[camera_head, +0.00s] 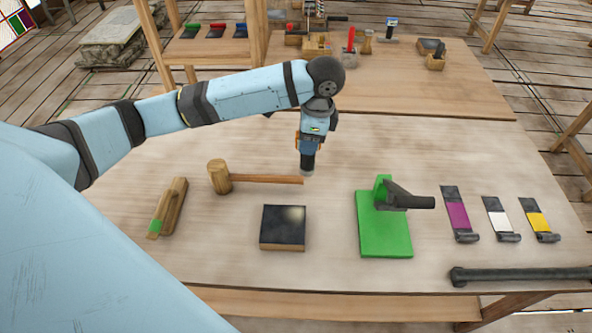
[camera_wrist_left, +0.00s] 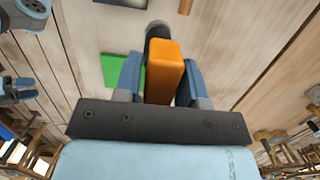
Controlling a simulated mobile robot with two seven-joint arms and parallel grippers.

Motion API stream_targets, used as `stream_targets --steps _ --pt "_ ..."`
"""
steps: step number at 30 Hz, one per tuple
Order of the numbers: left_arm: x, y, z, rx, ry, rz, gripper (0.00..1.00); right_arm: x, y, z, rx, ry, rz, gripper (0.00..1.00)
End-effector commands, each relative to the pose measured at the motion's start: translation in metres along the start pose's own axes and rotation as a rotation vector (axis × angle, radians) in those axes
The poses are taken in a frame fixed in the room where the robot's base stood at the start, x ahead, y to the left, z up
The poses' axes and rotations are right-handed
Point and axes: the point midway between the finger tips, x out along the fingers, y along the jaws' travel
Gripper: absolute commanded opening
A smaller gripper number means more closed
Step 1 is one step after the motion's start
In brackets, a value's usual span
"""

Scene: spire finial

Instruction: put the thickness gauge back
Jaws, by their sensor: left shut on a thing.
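My left gripper (camera_head: 309,148) hangs above the middle of the workbench, pointing down. It is shut on an orange tool with a dark round end, likely the thickness gauge. In the left wrist view the orange body (camera_wrist_left: 164,72) sits between the two fingers, its dark end (camera_wrist_left: 157,30) beyond them. In the head view the gripper hides most of the orange body, and the dark end (camera_head: 307,165) shows just above the tip of the mallet's handle; contact cannot be told.
A mallet (camera_head: 219,177), a dark-topped block (camera_head: 283,226) and a wooden piece with a green end (camera_head: 168,207) lie nearby. A green base (camera_head: 384,238) with a dark horn-like part stands right. Magenta (camera_head: 458,215), white and yellow-marked tools and a dark bar (camera_head: 522,276) lie farther right.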

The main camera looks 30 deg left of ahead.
Motion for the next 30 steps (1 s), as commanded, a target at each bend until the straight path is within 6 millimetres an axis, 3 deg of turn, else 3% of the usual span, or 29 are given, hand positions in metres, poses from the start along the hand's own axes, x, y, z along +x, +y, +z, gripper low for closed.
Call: stream_targets --steps 18,24,30 --pt "-0.017 -0.08 0.032 1.465 0.001 -0.224 0.04 -0.001 -0.003 0.001 0.005 -0.001 -0.004 0.57" --pt "-0.022 -0.097 0.039 1.791 0.002 -0.276 0.04 -0.001 -0.002 0.0 0.004 0.0 -0.001 0.57" --pt "-0.02 -0.103 0.042 1.925 0.002 -0.292 0.04 -0.001 -0.002 -0.001 0.003 0.001 -0.001 0.57"
